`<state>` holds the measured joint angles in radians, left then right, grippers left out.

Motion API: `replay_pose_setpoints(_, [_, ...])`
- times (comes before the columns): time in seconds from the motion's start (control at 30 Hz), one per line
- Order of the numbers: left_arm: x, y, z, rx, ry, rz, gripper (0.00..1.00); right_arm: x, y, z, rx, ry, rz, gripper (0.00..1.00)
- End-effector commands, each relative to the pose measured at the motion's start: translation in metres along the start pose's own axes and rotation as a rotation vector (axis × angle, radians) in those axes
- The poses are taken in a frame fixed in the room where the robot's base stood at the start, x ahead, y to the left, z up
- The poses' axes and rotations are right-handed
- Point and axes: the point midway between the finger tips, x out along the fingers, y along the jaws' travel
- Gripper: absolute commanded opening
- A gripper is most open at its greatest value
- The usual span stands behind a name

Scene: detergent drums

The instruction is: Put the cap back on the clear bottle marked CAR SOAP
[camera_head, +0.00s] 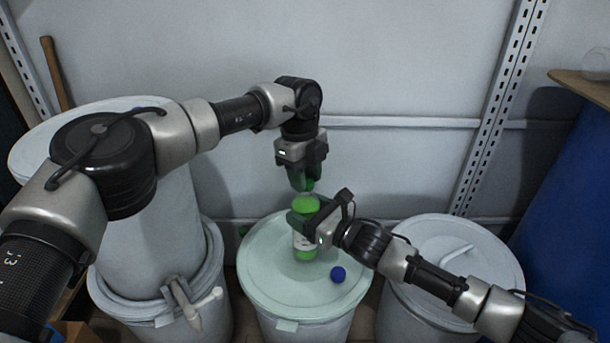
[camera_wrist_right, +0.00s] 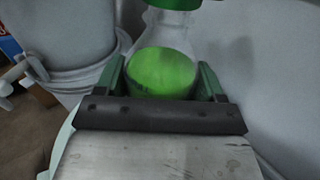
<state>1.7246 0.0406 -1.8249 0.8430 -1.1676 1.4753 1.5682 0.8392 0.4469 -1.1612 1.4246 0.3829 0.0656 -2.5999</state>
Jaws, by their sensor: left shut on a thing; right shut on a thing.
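The clear bottle (camera_head: 304,243) holds green liquid and has a pale label. It is upright over the pale green drum lid (camera_head: 265,275); I cannot tell whether its base touches the lid. My right gripper (camera_head: 305,216) is shut around its upper body. In the right wrist view the green liquid (camera_wrist_right: 163,73) shows between the fingers (camera_wrist_right: 162,82). The green cap (camera_head: 309,184) is in my left gripper (camera_head: 306,182), shut on it right above the bottle's neck. The cap's lower part (camera_wrist_right: 178,4) is at the neck's top in the right wrist view. Whether it is seated is unclear.
White drums stand at left (camera_head: 150,235) and right (camera_head: 455,262). A blue drum (camera_head: 575,200) stands at far right. The wall is close behind.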

Motion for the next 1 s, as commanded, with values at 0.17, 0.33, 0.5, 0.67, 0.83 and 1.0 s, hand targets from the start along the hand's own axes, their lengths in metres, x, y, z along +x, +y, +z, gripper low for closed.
replay_pose_setpoints(0.17, [0.0002,-0.0012,-0.0003,0.347,0.006,0.042,0.13,-0.0001,0.0,-0.0004,-0.001,0.001,0.0,0.03])
replay_pose_setpoints(0.33, [0.0006,-0.0015,-0.0003,0.69,0.011,0.085,0.13,-0.0002,0.0,-0.0004,-0.001,0.001,0.0,0.03])
replay_pose_setpoints(0.5, [0.0004,-0.0018,-0.0009,1.041,0.017,0.128,0.13,-0.0002,0.0001,-0.0004,-0.001,0.001,0.0,0.03])
replay_pose_setpoints(0.67, [0.0008,-0.0017,-0.0008,1.381,0.021,0.171,0.13,-0.0002,0.0001,-0.0004,-0.001,0.001,0.0,0.03])
replay_pose_setpoints(0.83, [0.0009,-0.0015,-0.0011,1.757,0.027,0.218,0.13,-0.0002,0.0001,-0.0005,-0.001,0.001,0.0,0.03])
replay_pose_setpoints(1.0, [0.0012,-0.0013,-0.0017,2.146,0.032,0.265,0.13,-0.0002,0.0002,-0.0005,-0.001,0.001,0.0,0.03])
